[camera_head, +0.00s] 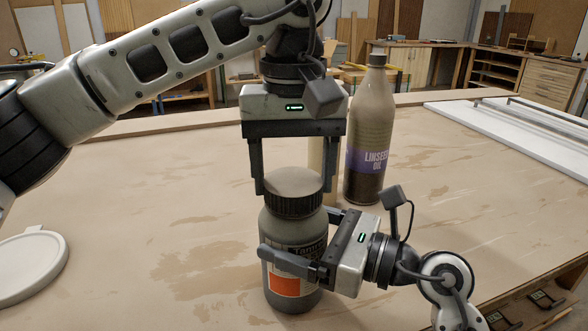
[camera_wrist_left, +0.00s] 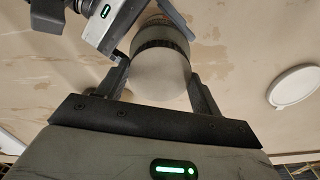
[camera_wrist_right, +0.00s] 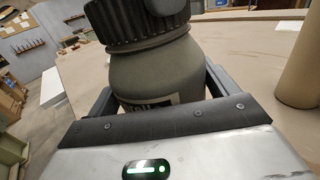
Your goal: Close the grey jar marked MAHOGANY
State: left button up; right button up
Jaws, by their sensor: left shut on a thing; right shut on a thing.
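A grey jar (camera_head: 290,230) with an orange-and-white label stands upright on the table; the label's wording is partly hidden and too small to read surely. Its dark ribbed lid (camera_head: 293,203) with a dusty top sits over the mouth; I cannot tell how tight it is. My left gripper (camera_head: 292,187) points down from above, its two fingers shut on the lid's sides. My right gripper (camera_head: 292,245) comes in from the right, shut around the jar body below. The right wrist view shows the lid (camera_wrist_right: 147,18) above the jar's shoulder (camera_wrist_right: 155,65).
A linseed oil bottle (camera_head: 366,150) stands close behind the jar, with a tan cylinder (camera_head: 316,155) beside it. A white round disc (camera_head: 30,265) lies at the left edge. A white panel with rails (camera_head: 520,125) lies at right.

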pick_arm(q)
jog(key=m, duration=1)
jog(key=shift+a+m, duration=0.1)
jog(key=shift+m, duration=0.3)
jog(key=o, duration=0.9)
jog(key=shift+r, duration=2.25)
jog(key=shift+o, duration=0.3)
